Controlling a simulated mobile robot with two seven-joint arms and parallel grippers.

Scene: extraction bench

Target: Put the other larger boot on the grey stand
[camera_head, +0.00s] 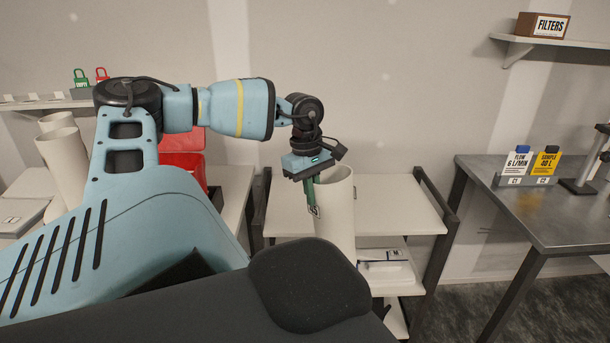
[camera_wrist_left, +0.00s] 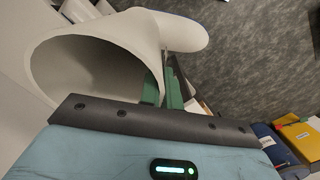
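A wide white open-ended tube (camera_head: 336,212), which looks like the larger boot, is upright with a slight tilt at the white cart. Its lower end is hidden behind my dark body part. My left gripper (camera_head: 313,204) points down at its upper rim. In the left wrist view the tube's open mouth (camera_wrist_left: 95,62) is close, with one green finger inside the wall and one outside; the gripper (camera_wrist_left: 163,88) looks shut on the wall. A grey base with a post (camera_head: 578,187) on the right bench may be the grey stand; I cannot tell. My right gripper is out of view.
Two more white tubes (camera_head: 64,160) stand at the left. The cart top (camera_head: 400,212) is clear right of the tube.

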